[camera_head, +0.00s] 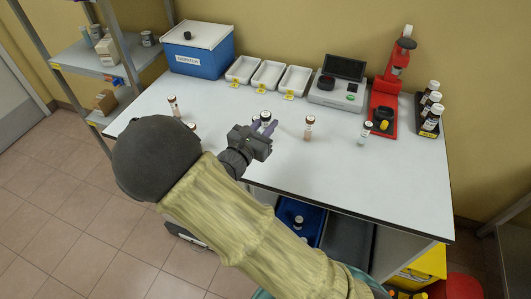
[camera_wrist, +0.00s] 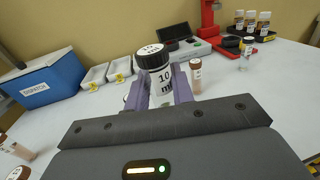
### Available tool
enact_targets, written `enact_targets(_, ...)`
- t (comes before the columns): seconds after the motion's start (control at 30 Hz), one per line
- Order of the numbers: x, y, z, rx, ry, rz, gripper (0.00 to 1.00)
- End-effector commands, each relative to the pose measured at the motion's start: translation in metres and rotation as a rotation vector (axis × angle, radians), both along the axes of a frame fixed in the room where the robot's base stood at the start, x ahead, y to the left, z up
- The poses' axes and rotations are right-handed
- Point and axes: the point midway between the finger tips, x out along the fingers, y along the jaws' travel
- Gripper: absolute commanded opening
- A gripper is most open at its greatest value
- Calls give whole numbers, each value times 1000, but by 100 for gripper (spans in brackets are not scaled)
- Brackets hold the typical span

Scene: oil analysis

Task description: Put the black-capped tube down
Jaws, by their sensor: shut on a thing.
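My gripper (camera_head: 263,127) is shut on the black-capped tube (camera_head: 265,115), over the middle of the white worktop. In the wrist view the tube (camera_wrist: 153,55) stands roughly upright between the two purple fingers of my gripper (camera_wrist: 160,92).
A brown-capped tube (camera_head: 308,127) stands to the right, and a dark-capped vial (camera_head: 366,131) farther right. Another brown-capped tube (camera_head: 173,106) stands left. Three white trays (camera_head: 267,75), a blue box (camera_head: 197,50), a grey device (camera_head: 336,92) and a red stand (camera_head: 383,95) line the back.

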Motion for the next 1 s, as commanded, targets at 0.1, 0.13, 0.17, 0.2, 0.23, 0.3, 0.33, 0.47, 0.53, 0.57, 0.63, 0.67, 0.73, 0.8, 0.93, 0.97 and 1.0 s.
enact_targets(0.1, 0, 0, 0, 0, 0, -1, 3)
enact_targets(0.13, 0, -1, 0, 0, 0, -1, 3)
enact_targets(0.17, 0, -1, 0, 0, 0, -2, 3)
enact_targets(0.2, 0, -1, 0, 0, 0, -2, 3)
enact_targets(0.23, 0, -1, 0, 0, 0, -2, 3)
enact_targets(0.3, 0, -1, 0, 0, 0, -2, 3)
enact_targets(0.33, 0, -1, 0, 0, 0, -2, 3)
enact_targets(0.47, 0, -1, -7, -3, 2, -2, 3)
enact_targets(0.53, 0, -1, -17, -4, 3, -2, 3)
enact_targets(0.57, 0, -1, -22, -4, 3, -2, 3)
enact_targets(0.63, 0, -1, -34, -5, 3, -2, 3)
enact_targets(0.67, 0, -1, -39, -6, 4, -2, 3)
enact_targets(0.73, 0, -1, -50, -4, 3, -1, 3)
enact_targets(0.8, 0, -1, -56, -3, 2, -1, 3)
enact_targets(0.93, 0, 0, -59, 1, -1, 0, 3)
enact_targets(0.97, 0, 0, -59, 1, -1, 0, 3)
enact_targets(1.0, 0, 0, -59, 1, -1, 0, 3)
